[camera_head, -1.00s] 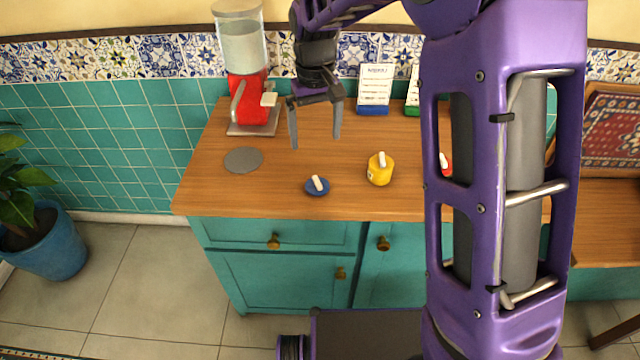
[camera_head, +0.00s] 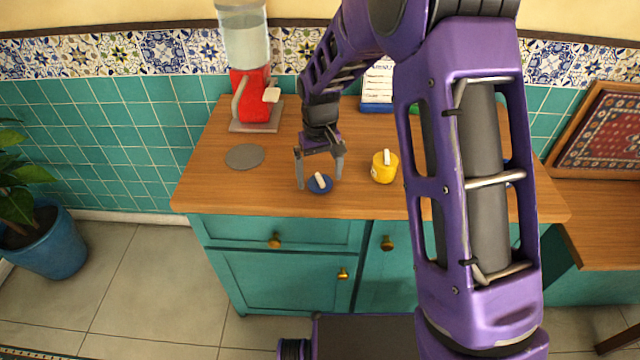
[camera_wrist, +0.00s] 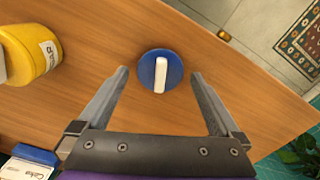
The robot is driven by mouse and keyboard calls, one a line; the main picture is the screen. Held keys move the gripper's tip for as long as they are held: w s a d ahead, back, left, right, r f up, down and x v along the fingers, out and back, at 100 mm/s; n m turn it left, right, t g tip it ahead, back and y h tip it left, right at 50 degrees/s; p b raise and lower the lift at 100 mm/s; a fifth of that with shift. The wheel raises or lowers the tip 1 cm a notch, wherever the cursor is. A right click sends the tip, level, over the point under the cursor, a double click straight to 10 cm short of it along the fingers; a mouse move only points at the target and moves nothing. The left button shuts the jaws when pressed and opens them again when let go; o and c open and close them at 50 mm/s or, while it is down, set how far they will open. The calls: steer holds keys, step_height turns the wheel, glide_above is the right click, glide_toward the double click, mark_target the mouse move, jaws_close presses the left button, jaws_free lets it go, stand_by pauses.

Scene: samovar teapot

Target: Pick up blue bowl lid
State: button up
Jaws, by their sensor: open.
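The blue bowl lid (camera_head: 320,184) is a small blue disc with a white bar handle, lying near the front edge of the wooden counter. It also shows in the wrist view (camera_wrist: 147,66), just beyond the fingertips and centred between them. My gripper (camera_head: 320,183) is open and empty, pointing down over the lid with one finger on each side. In the wrist view the open fingers (camera_wrist: 159,72) appear apart from the lid.
A red dispenser (camera_head: 252,95) and a flat grey disc (camera_head: 244,157) are to the left. A blue-based card (camera_head: 377,88) stands behind. The wooden counter (camera_head: 230,190) is clear left of the lid.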

steer(key=c, duration=1.3)
